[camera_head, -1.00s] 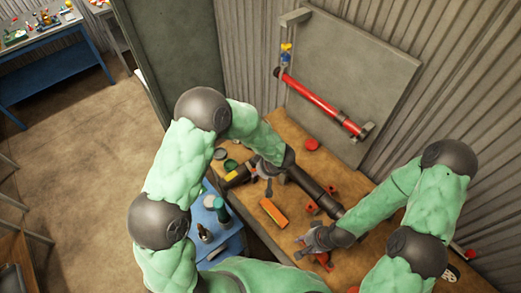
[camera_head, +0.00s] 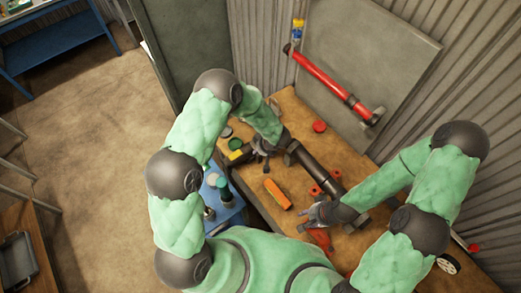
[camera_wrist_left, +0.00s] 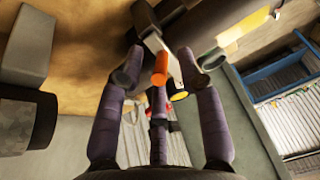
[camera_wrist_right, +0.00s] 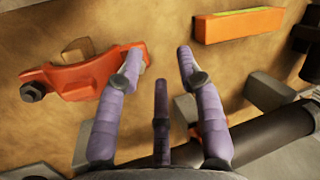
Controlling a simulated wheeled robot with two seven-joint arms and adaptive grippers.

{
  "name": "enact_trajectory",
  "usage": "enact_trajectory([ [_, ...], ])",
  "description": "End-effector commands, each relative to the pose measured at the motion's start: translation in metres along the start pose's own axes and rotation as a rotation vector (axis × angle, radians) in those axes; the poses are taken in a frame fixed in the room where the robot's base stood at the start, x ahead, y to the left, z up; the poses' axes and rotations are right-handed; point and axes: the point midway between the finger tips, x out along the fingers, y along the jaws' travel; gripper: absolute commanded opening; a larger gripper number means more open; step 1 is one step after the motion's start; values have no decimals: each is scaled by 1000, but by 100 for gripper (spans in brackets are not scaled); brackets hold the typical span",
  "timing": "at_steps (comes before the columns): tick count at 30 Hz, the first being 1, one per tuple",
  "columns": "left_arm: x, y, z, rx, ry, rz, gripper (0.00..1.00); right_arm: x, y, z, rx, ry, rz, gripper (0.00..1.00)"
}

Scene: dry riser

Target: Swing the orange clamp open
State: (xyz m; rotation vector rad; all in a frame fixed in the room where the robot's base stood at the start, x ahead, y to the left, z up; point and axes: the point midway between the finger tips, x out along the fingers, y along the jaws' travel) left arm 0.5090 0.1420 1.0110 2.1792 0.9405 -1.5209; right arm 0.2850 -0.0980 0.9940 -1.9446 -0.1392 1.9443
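An orange-red clamp piece (camera_head: 322,239) lies on the wooden bench beside my right gripper (camera_head: 311,214). In the right wrist view the clamp (camera_wrist_right: 85,76) has a dark bolt at its left end, and its right end is by my left-hand finger; I cannot tell if they touch. My right gripper (camera_wrist_right: 160,55) has its fingers apart and nothing between them.
An orange spirit level (camera_head: 277,194) lies on the bench between the arms. Small red-orange brackets (camera_head: 315,190) sit by the pipe. A red pipe (camera_head: 330,80) is fixed to the grey back panel. A blue cart (camera_head: 225,212) with bottles stands at the left of the bench.

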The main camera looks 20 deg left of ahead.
Motion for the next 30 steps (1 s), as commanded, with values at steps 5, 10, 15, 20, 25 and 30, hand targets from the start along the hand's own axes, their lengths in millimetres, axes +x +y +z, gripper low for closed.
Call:
enact_trajectory([
  [5, 6, 0, 0, 0, 0, -1, 37, 0, 0, 0, 0, 1, 0, 37],
  [10, 6, 0, 0, 0, 0, 0, 37, 0, 0, 0, 0, 1, 0, 37],
  [15, 6, 0, 0, 0, 0, 0, 0, 0, 0, 0, 0, 1, 0, 37],
  [20, 6, -1, 1, 1, -2, -2, 0, 0, 0, 0, 0, 1, 0, 37],
  [25, 6, 1, 4, 4, 3, -4, 0, 1, 0, 0, 0, 1, 0, 37],
  [30, 3, 13, 15, 7, 36, -12, 0, 4, 1, 0, 0, 1, 0, 37],
])
